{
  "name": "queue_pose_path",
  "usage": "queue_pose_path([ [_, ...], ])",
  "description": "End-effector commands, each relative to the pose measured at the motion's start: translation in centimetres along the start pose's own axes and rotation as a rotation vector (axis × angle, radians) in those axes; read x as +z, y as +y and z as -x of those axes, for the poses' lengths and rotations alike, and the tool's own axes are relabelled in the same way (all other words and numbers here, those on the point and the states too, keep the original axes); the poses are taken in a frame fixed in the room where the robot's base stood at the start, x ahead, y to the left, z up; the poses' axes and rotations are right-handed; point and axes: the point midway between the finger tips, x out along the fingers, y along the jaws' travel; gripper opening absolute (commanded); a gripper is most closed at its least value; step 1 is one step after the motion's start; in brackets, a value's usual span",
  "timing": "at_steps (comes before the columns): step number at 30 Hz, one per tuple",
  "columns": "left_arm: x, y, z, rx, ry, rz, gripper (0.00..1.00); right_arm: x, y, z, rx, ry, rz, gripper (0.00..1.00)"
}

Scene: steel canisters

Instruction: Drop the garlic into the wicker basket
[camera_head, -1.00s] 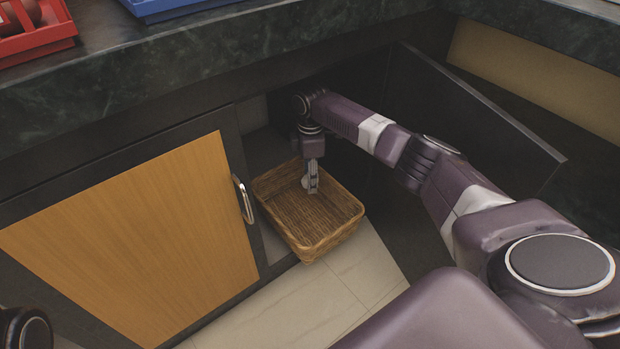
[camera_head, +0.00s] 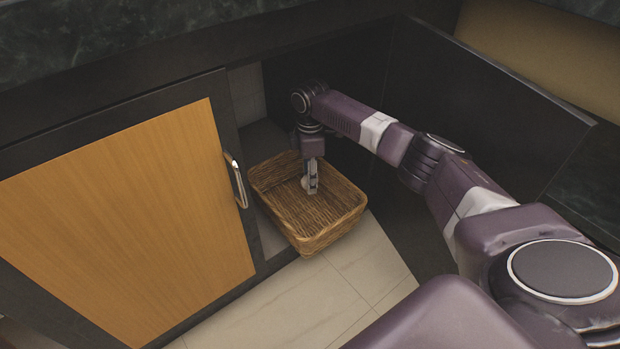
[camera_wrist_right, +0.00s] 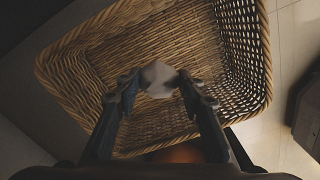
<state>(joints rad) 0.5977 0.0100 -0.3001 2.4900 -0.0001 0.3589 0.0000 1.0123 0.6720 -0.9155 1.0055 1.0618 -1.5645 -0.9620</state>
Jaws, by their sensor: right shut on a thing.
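The wicker basket (camera_head: 334,222) is brown and woven, and stands at the open cupboard with its front over the tiled floor. My right gripper (camera_head: 310,190) points down over the inside of the basket. It is shut on the garlic (camera_head: 303,183), a small pale piece mostly hidden by the fingers. In the right wrist view the garlic (camera_wrist_right: 158,79) shows whitish between the fingertips (camera_wrist_right: 157,88), with the basket's weave (camera_wrist_right: 240,50) behind it. I cannot tell how high the garlic is above the basket floor. My left gripper is not in view.
A closed wooden cupboard door (camera_head: 125,225) with a metal handle (camera_head: 236,180) is left of the basket. A dark open door panel (camera_head: 490,120) stands on the right, behind my right arm. The dark countertop (camera_head: 100,40) runs above. Tiled floor (camera_head: 300,300) lies clear in front.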

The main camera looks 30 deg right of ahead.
Motion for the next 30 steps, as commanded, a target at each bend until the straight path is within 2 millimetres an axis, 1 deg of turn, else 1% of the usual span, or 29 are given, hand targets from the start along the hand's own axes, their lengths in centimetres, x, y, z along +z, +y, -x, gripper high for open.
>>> queue_pose_path([
  [2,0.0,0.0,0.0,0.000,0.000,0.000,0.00,0.0,0.0,0.1,0.000,0.000,0.000,0.16],
  [3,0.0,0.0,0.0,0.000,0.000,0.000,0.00,0.0,0.0,0.0,0.000,0.000,0.000,0.37],
  [8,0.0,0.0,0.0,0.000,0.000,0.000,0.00,0.0,0.0,0.0,0.000,0.000,0.000,0.55],
  [9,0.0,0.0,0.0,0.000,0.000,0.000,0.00,0.0,0.0,0.0,0.000,0.000,0.000,0.57],
  [17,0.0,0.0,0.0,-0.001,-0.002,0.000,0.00,0.0,0.0,0.1,0.000,0.000,0.000,0.57],
  [20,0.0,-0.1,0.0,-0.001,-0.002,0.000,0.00,0.0,0.0,0.7,0.001,0.000,0.000,0.57],
  [23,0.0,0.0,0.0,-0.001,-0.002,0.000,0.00,0.0,0.1,2.2,0.002,0.001,0.001,0.57],
  [30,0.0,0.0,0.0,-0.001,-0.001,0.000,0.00,-0.1,0.1,7.4,0.004,0.003,0.000,0.57],
])
